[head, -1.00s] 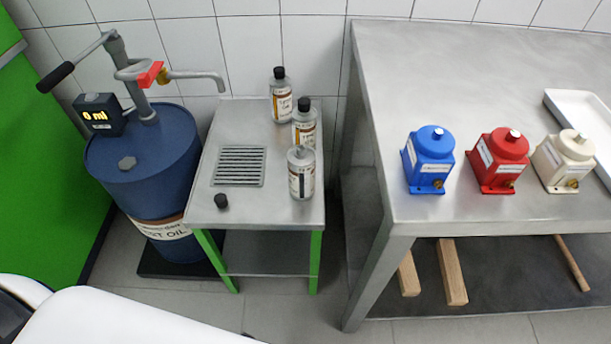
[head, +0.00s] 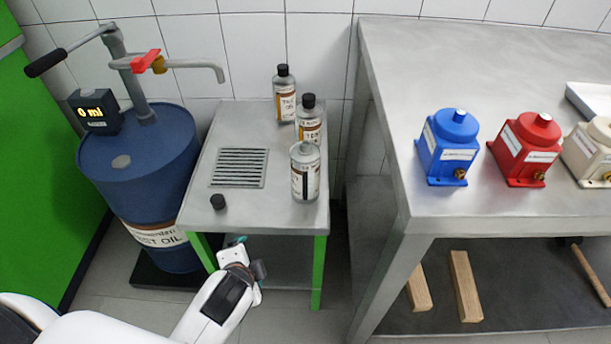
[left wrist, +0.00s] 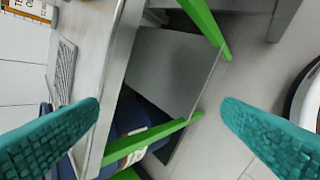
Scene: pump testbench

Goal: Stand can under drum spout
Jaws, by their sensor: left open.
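Three grey cans with labels stand upright on the small metal table (head: 265,205): a capped back can (head: 285,95), a capped middle can (head: 309,122) and a front can (head: 305,172) with no black cap. A loose black cap (head: 218,202) lies near the table's front left. The drum spout (head: 205,67) extends right from the pump on the blue drum (head: 150,165), with a grate (head: 240,168) in the tabletop below and forward of it. My left gripper (head: 250,258) is at the table's front edge, apart from the cans. Its teal fingers (left wrist: 160,106) are open and empty. My right gripper is out of view.
A display (head: 95,112) on the drum reads 0 ml. A red lever (head: 146,61) sits on the spout pipe. A larger bench (head: 400,80) at right holds blue (head: 447,148), red (head: 525,150) and cream pumps (head: 590,152). The grate is clear.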

